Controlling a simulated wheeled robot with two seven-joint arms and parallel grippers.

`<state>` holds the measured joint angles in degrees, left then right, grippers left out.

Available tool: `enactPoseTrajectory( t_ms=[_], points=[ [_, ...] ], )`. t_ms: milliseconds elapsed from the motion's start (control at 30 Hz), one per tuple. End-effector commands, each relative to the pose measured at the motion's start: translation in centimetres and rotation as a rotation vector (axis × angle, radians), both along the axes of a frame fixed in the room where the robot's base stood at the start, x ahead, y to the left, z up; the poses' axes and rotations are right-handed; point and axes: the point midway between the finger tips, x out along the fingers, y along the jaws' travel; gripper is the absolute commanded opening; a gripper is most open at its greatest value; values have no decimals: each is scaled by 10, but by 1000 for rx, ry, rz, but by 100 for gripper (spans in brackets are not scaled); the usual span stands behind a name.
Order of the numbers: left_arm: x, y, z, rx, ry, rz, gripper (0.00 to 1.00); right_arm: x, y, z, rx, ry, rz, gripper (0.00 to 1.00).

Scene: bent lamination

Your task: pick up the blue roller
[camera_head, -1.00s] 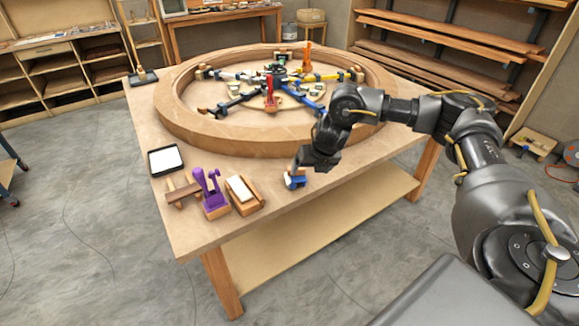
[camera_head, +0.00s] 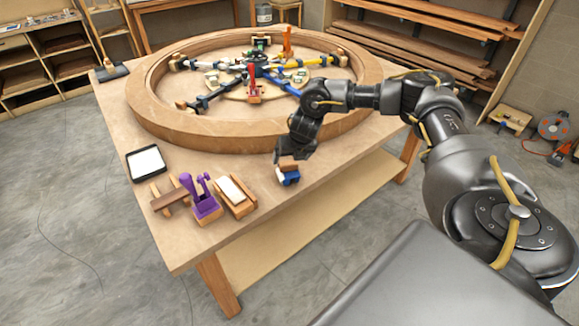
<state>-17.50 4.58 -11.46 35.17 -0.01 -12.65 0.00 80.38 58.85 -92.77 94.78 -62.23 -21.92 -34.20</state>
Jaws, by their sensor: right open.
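The blue roller (camera_head: 289,178) is at the front right part of the wooden table (camera_head: 235,228), near the edge. A brown wooden part shows just above its blue part, and a pale patch shows at its side. My right gripper (camera_head: 291,157) is open, pointing down right above the roller, with the brown part close under its fingertips. I cannot tell whether the fingers touch it. My left gripper is not in view.
A large wooden ring (camera_head: 190,132) with several clamps inside stands behind the gripper. To the left are a wooden box with a white top (camera_head: 237,195), a purple tool (camera_head: 202,197), a wooden piece (camera_head: 168,199) and a black-rimmed tray (camera_head: 146,163).

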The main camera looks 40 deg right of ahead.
Motion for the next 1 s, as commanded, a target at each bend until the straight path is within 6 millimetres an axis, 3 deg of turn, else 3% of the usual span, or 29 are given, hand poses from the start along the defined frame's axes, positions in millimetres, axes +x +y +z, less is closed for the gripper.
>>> enactPoseTrajectory(
  t_ms=[200,500,800,1000],
  points=[
    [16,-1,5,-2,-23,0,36,4,-1,-6,0,1,0,85],
    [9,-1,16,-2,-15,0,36,20,-5,-43,0,0,-1,85],
    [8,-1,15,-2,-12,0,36,22,-6,-48,0,0,0,85],
    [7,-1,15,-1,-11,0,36,22,-6,-48,0,-1,0,59]
  ],
)
